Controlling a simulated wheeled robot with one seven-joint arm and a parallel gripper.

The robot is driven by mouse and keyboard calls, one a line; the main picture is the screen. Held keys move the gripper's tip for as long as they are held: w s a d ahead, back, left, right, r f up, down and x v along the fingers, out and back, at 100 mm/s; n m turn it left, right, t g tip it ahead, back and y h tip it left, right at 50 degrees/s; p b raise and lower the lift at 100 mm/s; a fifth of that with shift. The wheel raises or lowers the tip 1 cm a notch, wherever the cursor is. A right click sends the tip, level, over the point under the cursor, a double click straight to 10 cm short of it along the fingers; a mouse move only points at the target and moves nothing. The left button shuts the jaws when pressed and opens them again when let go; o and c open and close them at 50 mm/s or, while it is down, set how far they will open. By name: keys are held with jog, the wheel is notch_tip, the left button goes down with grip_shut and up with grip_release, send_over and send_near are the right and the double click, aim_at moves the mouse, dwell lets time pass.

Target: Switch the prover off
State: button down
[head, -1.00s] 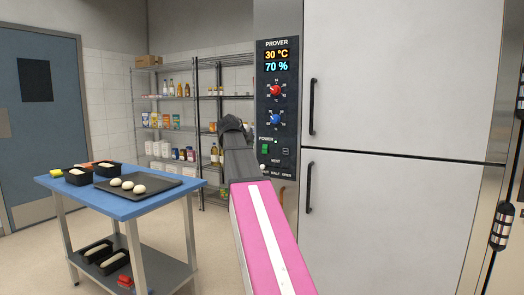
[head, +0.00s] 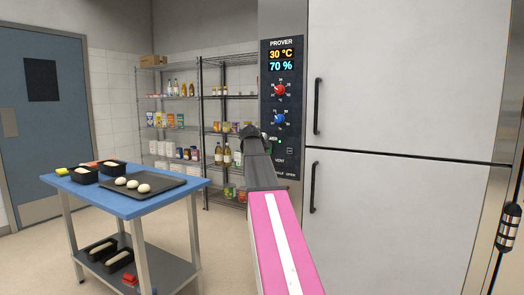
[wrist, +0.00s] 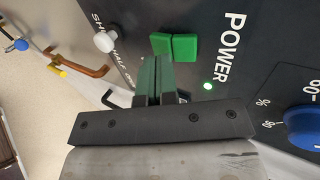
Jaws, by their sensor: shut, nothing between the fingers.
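The prover's control panel (head: 292,125) shows a lit display (head: 282,60) reading 30 °C and 70 %. In the wrist view the green power switch (wrist: 173,47) has two halves beside the word POWER, and the small lamp (wrist: 208,86) glows green. My gripper (wrist: 156,62) is shut and empty, its fingertips just short of the switch in the picture. I cannot tell whether they touch it. In the head view my arm's end hides the switch.
A red knob (head: 280,90) and a blue knob (head: 280,118) sit above the switch. A white-tipped vent lever (wrist: 105,41) is close to my fingers in the wrist view. A blue table (head: 130,205) with dough trays stands at left.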

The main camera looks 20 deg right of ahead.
jog(key=shift+w+d, duration=0.3)
jog(key=shift+d, duration=0.1)
jog(key=shift+w+d+f, duration=0.2)
jog(key=shift+d, duration=0.05)
jog(key=shift+r, duration=0.15)
